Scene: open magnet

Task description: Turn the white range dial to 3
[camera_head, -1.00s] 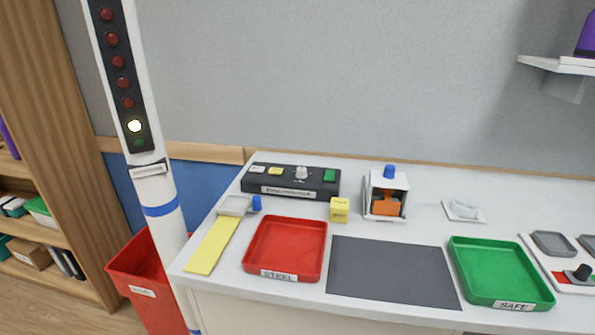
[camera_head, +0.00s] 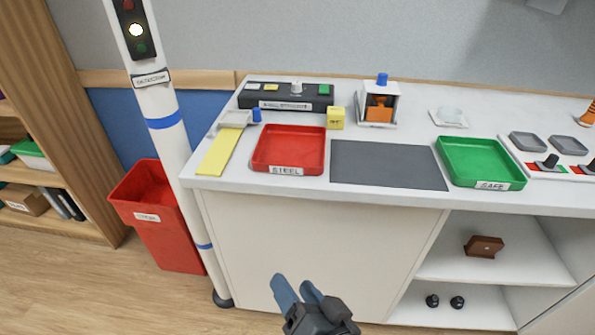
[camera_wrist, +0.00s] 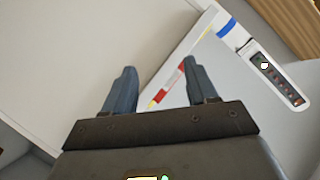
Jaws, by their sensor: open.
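The white range dial (camera_head: 296,88) stands on top of the black control box (camera_head: 262,99) at the back left of the white counter. The box also has a white, a yellow and a green patch on top. The dial's marks are too small to read. My gripper (camera_head: 298,287) is open and empty, low in front of the cabinet and well below and in front of the dial. In the wrist view its two blue-grey fingers (camera_wrist: 155,88) are spread apart with nothing between them. The dial cannot be made out in the wrist view.
Before the box lie a yellow strip (camera_head: 217,152), a red tray (camera_head: 289,150) and a yellow cube (camera_head: 336,118). A white housing with a blue knob (camera_head: 382,80) stands to its right. A white post (camera_head: 177,150) and red bin (camera_head: 158,215) stand left. The dark mat (camera_head: 385,165) is bare.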

